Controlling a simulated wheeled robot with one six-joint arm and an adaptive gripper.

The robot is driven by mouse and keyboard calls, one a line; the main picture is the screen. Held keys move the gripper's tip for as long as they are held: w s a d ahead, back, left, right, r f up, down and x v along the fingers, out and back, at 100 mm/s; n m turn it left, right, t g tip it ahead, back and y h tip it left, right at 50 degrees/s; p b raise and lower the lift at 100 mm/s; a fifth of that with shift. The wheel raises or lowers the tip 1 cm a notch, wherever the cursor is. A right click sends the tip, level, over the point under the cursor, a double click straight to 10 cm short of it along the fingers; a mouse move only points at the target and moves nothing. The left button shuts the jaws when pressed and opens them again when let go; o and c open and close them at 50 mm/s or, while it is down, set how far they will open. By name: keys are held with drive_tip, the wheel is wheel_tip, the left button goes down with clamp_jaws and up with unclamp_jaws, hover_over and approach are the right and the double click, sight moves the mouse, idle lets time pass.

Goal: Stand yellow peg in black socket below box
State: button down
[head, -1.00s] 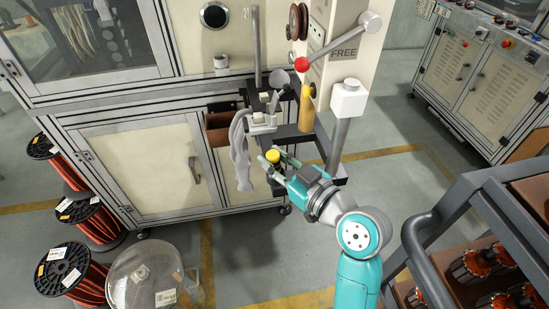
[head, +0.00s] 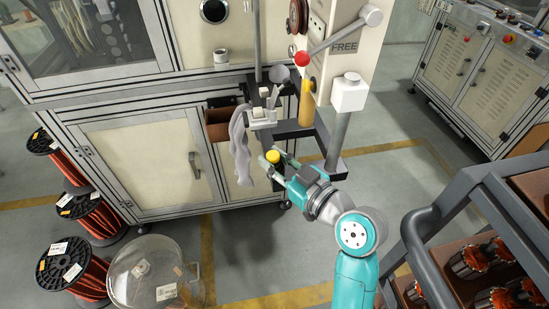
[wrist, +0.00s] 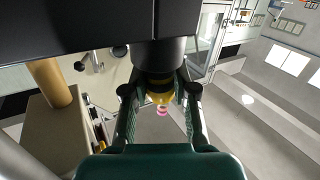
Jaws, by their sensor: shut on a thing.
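The yellow peg (head: 272,156) is between the fingertips of my gripper (head: 270,159) in the head view, at the near left side of the black stand. My gripper (wrist: 159,95) is shut on the peg, which shows in the wrist view (wrist: 160,86). A black cylindrical part (wrist: 158,58) adjoins the peg there; I cannot tell whether it is the socket or whether the peg is inside it. The cream box (head: 343,55) marked FREE is above and to the right of the peg in the head view. The peg's lower end is hidden in the head view.
A fixed yellow cylinder (head: 307,102) stands under the box. Grey cloth (head: 240,145) hangs just left of my gripper. The lever with a red ball (head: 302,58) is above. A dark rack (head: 470,215) stands at the right. Floor is free below my gripper.

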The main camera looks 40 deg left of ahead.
drive_tip(key=c, duration=0.8)
unclamp_jaws()
drive_tip(key=shift+c, duration=0.2)
drive_tip(key=shift+r, duration=0.1)
wheel_tip(320, 180, up, 10)
drive_tip(key=shift+f, duration=0.1)
